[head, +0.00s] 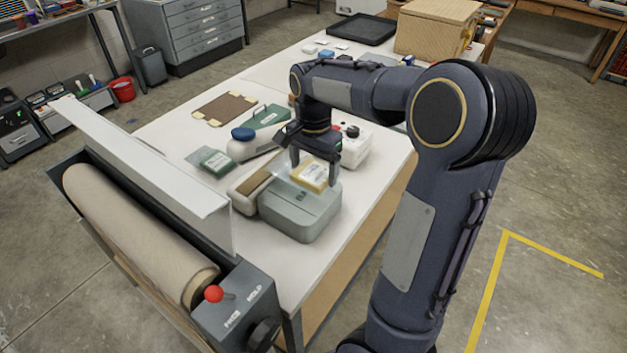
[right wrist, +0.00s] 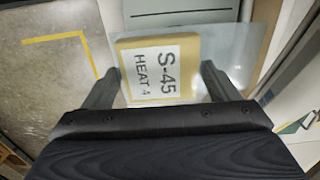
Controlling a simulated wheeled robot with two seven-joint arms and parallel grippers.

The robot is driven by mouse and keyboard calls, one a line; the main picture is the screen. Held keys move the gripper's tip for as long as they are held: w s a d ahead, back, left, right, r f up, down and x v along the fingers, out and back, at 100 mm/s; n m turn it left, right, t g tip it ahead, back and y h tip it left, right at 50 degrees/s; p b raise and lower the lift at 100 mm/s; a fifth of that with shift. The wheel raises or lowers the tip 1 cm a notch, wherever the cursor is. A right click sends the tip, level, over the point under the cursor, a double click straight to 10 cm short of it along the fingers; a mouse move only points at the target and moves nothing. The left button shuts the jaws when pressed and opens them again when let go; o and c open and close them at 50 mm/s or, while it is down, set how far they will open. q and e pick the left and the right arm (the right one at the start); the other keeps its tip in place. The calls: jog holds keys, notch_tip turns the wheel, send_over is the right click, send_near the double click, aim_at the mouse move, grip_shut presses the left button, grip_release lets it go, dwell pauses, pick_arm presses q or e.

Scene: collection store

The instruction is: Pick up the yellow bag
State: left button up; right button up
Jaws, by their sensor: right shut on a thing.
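The yellow bag (head: 311,177) is a clear pouch with a yellow block inside. In the right wrist view, the bag (right wrist: 150,70) has a white label reading S-45 HEAT 4. My right gripper (head: 314,170) points down with one finger on each side of the bag and is shut on it. The bag is over the top of a grey-green box (head: 298,217); I cannot tell whether it touches the lid. In the right wrist view, the fingers of my right gripper (right wrist: 160,76) flank the yellow block, with the clear film spreading past them. My left gripper is not in view.
On the white table (head: 176,125), a white jar with a blue lid (head: 242,145), a green packet (head: 213,161) and a white device (head: 356,146) stand close by. A paper roll (head: 135,235) with a metal cover is at the front left. A wicker box (head: 433,28) is at the back.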

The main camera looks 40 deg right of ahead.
aim_at(313, 171)
notch_tip(313, 171, up, 22)
jog(key=p, duration=0.1)
jog(key=shift+p, duration=0.4)
